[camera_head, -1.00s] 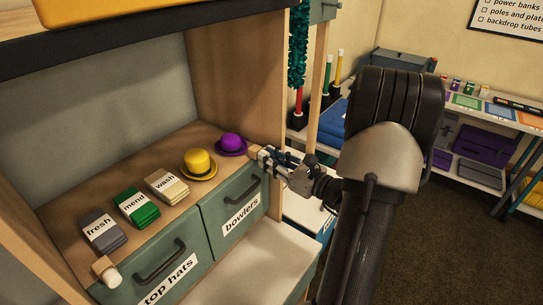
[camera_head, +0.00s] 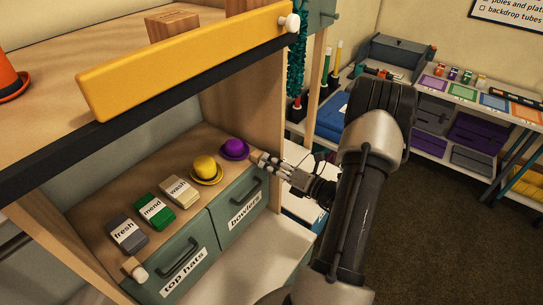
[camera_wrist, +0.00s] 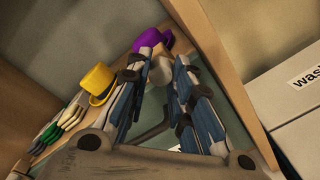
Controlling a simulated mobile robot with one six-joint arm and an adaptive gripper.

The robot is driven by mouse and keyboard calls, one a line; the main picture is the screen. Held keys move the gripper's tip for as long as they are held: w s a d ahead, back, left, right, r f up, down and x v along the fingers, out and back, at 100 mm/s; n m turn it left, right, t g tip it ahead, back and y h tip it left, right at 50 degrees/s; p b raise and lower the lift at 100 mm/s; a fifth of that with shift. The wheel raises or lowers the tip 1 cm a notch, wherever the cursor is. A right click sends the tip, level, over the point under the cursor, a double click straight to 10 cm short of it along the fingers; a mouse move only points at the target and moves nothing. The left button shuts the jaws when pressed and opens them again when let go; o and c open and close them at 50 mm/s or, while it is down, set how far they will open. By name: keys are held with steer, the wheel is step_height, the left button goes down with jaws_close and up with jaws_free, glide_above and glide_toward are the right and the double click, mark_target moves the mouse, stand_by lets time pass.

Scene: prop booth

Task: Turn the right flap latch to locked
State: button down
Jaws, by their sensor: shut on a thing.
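The right flap latch (camera_wrist: 160,72) shows in the wrist view as a pale knob between my fingertips; most of it is covered, so its turn position cannot be told. My gripper (camera_head: 262,160) is shut on it at the counter's right front corner, above the bowlers drawer (camera_head: 236,211). My gripper also shows in the wrist view (camera_wrist: 162,67). A matching wooden latch with a white knob (camera_head: 136,269) sits at the left front edge, above the top hats drawer (camera_head: 176,268).
A wooden post (camera_wrist: 222,75) rises close right. A yellow board (camera_head: 185,62) spans the shelf above.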

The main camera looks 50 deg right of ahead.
steer(key=m+p, duration=0.4)
steer(key=m, duration=0.1)
steer(key=shift+m+y, duration=0.3)
steer(key=shift+m, duration=0.1)
stand_by(0.4)
steer(key=c, duration=1.4)
jaws_free()
steer(key=shift+s, duration=0.1)
steer(key=s+d, duration=0.1)
steer(key=s, duration=1)
steer(key=shift+s+r, duration=0.4)
